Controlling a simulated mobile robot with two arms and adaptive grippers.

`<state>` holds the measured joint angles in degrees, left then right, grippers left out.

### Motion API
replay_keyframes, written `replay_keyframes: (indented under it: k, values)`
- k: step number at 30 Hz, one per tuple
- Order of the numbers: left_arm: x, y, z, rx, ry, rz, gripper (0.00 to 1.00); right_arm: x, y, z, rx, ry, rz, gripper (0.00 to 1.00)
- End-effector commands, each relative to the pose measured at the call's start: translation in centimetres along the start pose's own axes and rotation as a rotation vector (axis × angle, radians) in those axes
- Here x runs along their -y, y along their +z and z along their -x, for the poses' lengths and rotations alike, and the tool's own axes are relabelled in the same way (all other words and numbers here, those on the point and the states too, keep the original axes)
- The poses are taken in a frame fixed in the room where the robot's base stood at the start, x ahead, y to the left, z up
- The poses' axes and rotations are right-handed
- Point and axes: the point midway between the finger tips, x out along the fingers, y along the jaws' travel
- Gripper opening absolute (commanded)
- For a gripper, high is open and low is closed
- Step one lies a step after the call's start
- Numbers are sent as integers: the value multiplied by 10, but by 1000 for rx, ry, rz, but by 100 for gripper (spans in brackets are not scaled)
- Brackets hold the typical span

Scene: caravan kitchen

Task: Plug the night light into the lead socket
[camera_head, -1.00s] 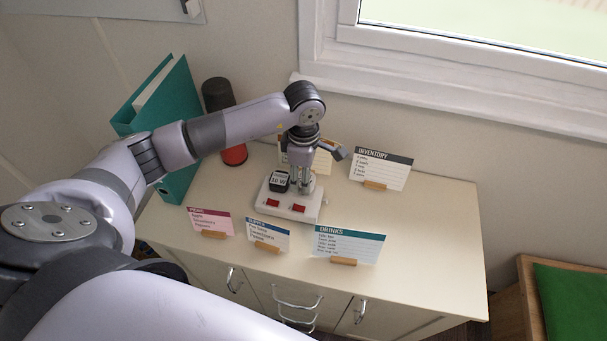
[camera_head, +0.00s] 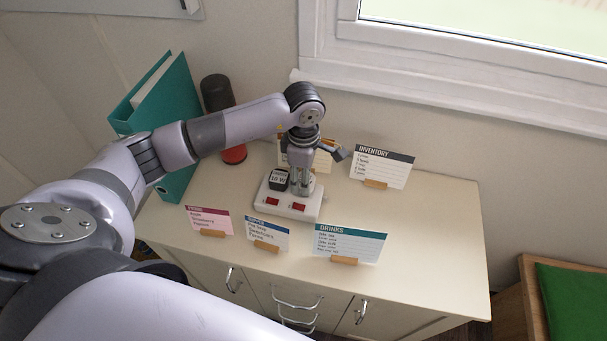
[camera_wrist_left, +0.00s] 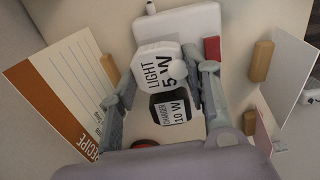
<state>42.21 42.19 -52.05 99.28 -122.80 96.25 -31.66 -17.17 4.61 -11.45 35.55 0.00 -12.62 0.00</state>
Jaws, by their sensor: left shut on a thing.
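The white lead socket (camera_head: 275,208) with two red switches lies on the cabinet top. A black charger (camera_head: 278,182) marked 10 W sits on its left part. My left gripper (camera_head: 302,188) points down over the right part of the socket. In the left wrist view its fingers are shut on the white night light (camera_wrist_left: 152,58), marked LIGHT 5 W. The charger (camera_wrist_left: 171,108) shows close beside it. The night light's underside is hidden, so I cannot tell whether its pins are in the socket. My right gripper is not in view.
Cards on wooden holders stand around the socket: a pink one (camera_head: 208,220), a blue one (camera_head: 267,231), DRINKS (camera_head: 349,243), INVENTORY (camera_head: 381,166) and RECIPE (camera_wrist_left: 66,92). A teal binder (camera_head: 178,110) and a black-red cylinder (camera_head: 217,93) stand at back left. The cabinet top's right side is clear.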

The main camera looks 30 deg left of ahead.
Motion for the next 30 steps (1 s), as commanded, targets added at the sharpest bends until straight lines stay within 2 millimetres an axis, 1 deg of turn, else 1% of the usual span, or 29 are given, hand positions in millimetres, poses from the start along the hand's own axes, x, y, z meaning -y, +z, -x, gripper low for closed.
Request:
replay_keyframes:
  k: [16, 17, 27, 30]
  values:
    - [0, 0, -12, 0, 0, 0, 16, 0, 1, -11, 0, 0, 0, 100]
    - [0, 0, -11, 0, 1, 0, 45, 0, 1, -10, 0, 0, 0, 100]
    - [0, 0, -11, 0, 0, 0, 67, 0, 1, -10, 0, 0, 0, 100]
    - [0, 0, -11, 0, 0, 0, 67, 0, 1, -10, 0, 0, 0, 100]
